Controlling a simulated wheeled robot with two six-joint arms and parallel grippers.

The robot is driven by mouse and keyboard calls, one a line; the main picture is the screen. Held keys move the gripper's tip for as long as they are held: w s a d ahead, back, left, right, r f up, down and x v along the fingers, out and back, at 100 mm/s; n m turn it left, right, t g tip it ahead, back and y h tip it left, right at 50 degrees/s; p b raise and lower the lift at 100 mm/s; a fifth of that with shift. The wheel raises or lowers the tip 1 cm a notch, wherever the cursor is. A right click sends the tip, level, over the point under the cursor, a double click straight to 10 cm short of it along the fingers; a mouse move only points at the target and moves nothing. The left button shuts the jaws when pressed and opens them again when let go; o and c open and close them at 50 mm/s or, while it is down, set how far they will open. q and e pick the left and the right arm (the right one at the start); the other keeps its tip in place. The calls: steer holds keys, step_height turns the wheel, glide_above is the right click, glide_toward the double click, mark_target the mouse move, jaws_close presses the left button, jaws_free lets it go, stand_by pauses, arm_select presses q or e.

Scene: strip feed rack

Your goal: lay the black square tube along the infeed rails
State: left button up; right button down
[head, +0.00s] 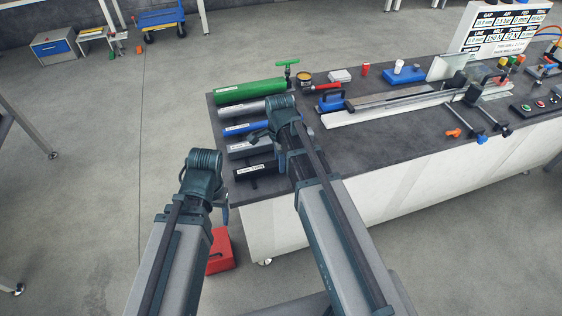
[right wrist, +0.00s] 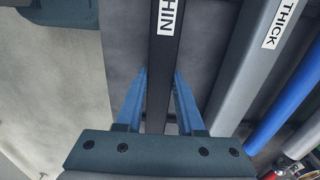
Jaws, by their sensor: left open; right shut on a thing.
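The black square tube (head: 252,170) lies at the near left end of the bench, with a white label. In the right wrist view the tube (right wrist: 166,60) is marked THIN and runs between the two blue fingers of my right gripper (right wrist: 160,75), which is shut on it. In the head view my right arm hides that gripper and part of the tube. My left gripper (head: 222,203) is open, off the bench's left edge, mostly hidden by its arm. The infeed rails (head: 385,106) run along the bench to the right, apart from the tube.
Beside the black tube lie a grey THICK tube (right wrist: 244,75), a blue tube (head: 262,127), another grey tube and a green tube (head: 250,91). The bench's front middle is clear.

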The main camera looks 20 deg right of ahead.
steer(key=shift+d+f, duration=0.1)
steer(key=shift+f, duration=0.15)
steer(key=c, duration=0.5)
jaws_free()
steer(key=shift+r, duration=0.1)
steer(key=shift+r, duration=0.15)
